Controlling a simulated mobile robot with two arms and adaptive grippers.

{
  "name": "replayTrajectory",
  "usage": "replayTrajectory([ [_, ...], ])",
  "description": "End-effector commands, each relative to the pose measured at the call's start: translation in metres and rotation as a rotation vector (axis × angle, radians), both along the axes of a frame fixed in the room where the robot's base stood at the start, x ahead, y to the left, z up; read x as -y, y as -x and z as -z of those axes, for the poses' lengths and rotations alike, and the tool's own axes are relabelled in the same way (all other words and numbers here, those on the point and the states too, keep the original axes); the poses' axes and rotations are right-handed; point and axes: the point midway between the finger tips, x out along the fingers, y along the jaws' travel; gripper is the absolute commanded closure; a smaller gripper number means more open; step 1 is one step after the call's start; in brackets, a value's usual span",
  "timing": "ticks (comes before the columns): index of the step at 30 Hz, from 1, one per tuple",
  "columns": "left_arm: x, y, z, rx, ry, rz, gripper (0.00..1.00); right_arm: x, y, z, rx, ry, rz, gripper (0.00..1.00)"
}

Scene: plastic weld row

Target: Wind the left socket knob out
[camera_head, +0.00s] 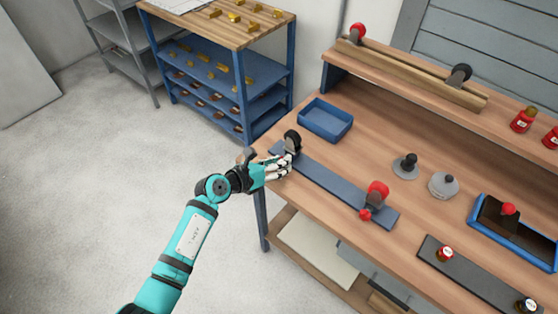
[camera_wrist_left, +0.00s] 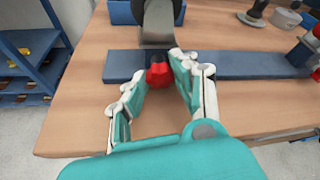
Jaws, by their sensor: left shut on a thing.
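The left socket stands at the left end of a dark blue-grey bar (camera_head: 335,182) on the wooden bench; a dark rounded part (camera_head: 292,141) shows on top. In the left wrist view, its red knob (camera_wrist_left: 158,76) faces me, below a grey metal body (camera_wrist_left: 157,22). My left gripper (camera_head: 284,166) reaches in from the left at the bench's edge. In the left wrist view, its fingers (camera_wrist_left: 160,84) are shut on the red knob, one on each side. In the head view my fingers hide the knob. My right gripper is not in view.
A second socket with a red top (camera_head: 377,189) and its own red knob (camera_head: 365,214) stands near the bar's right end. A blue tray (camera_head: 326,119) lies behind the bar. Grey round pieces (camera_head: 405,167) stand further right. A blue shelf unit (camera_head: 243,110) is beyond the bench.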

Motion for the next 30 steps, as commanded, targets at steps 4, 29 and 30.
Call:
replayTrajectory([
  [4,-0.0018,-0.0009,0.0007,-0.064,0.086,-0.001,1.00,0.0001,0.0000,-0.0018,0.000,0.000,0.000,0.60],
  [29,-0.0025,-0.0017,0.0017,-0.205,0.282,-0.002,1.00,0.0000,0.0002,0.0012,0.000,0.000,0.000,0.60],
  [30,-0.0025,-0.0016,0.0017,-0.205,0.282,-0.002,1.00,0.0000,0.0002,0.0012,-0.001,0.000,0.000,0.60],
])
